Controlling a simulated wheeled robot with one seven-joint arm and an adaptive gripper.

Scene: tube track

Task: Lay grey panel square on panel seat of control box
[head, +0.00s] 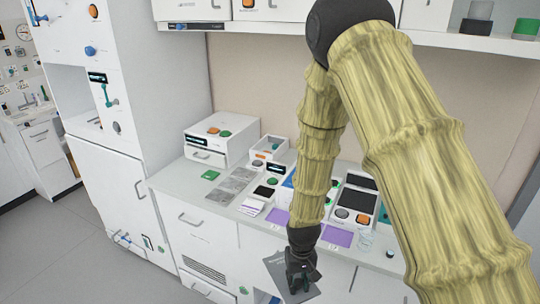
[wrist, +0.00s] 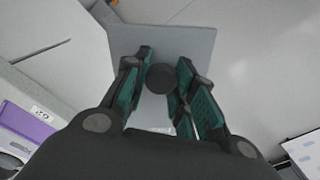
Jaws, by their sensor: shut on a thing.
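The grey panel (wrist: 205,43) is a flat square plate with a round dark knob (wrist: 160,78) in the wrist view. My gripper (wrist: 160,88) has its teal-padded fingers either side of the knob and is shut on the panel by it. In the head view my gripper (head: 300,272) points down in front of the counter's front edge, with the panel (head: 276,266) under it, partly hidden by the fingers. I cannot tell which unit is the control box; a white box with dark panels and round buttons (head: 356,200) stands on the counter. No panel seat can be made out.
A wall shelf (head: 480,42) overhangs behind. Floor is clear at left.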

